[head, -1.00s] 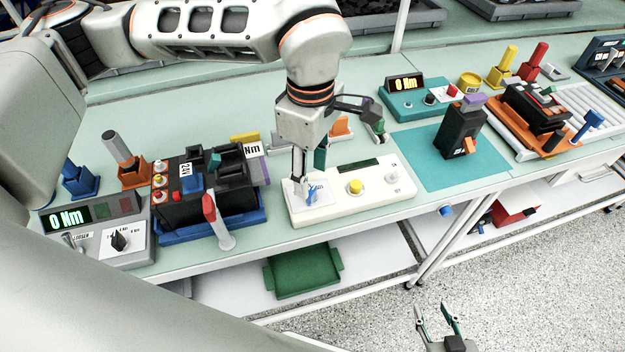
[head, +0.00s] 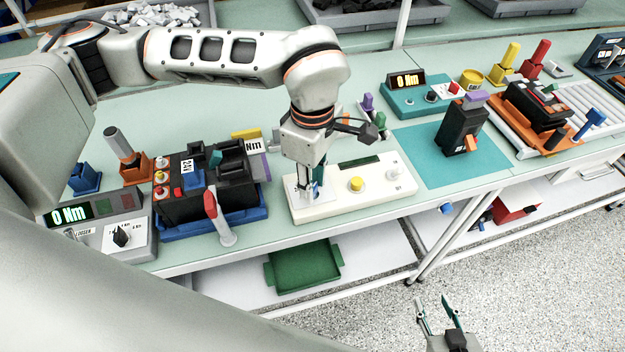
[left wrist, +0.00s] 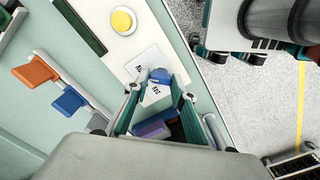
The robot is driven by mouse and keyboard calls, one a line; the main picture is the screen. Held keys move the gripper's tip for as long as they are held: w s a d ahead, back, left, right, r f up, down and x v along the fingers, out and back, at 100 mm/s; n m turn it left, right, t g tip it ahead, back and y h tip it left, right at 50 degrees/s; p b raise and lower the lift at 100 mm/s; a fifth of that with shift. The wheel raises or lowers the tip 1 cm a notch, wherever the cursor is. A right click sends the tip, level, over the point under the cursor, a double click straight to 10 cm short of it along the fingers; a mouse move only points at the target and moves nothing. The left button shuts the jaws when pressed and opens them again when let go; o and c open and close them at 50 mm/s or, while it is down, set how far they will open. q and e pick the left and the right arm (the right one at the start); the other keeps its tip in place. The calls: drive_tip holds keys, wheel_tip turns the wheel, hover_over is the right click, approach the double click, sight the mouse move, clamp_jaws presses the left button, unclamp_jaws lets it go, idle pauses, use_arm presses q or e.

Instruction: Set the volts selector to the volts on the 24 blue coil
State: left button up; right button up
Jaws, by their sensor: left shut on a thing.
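The volts selector is a blue knob (left wrist: 160,75) on a pale plate with small dark marks, at the left end of a white box (head: 350,205). My left gripper (head: 309,193) reaches down from above and is shut on the knob, with a teal finger on each side of it. The fingers largely hide the knob in the head view. Which mark the knob points to cannot be read. A blue coil (head: 193,181) sits in a black unit (head: 215,200) at the left, near a white 24V label (head: 186,166). My right gripper (head: 437,312) is open and empty at the bottom.
The white box has a yellow button (head: 357,184) and a dark display. A green tray (head: 303,270) is on the shelf below. The teal mat (head: 415,160) is partly clear.

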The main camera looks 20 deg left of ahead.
use_arm(q)
drive_tip(key=n+b, duration=0.2)
drive_tip(key=n, duration=0.1)
drive_tip(key=shift+f, duration=0.15)
drive_tip(key=n+b, duration=0.1)
drive_tip(key=n, duration=0.2)
drive_tip(key=shift+b, duration=0.3)
drive_tip(key=n+b, duration=0.1)
drive_tip(key=n, duration=0.1)
drive_tip(key=shift+n, duration=0.4)
drive_tip(key=n+b, duration=0.1)
drive_tip(key=n, duration=0.7)
drive_tip(key=shift+n, duration=0.3)
drive_tip(key=shift+r+n, duration=0.2)
drive_tip(key=shift+n, duration=0.2)
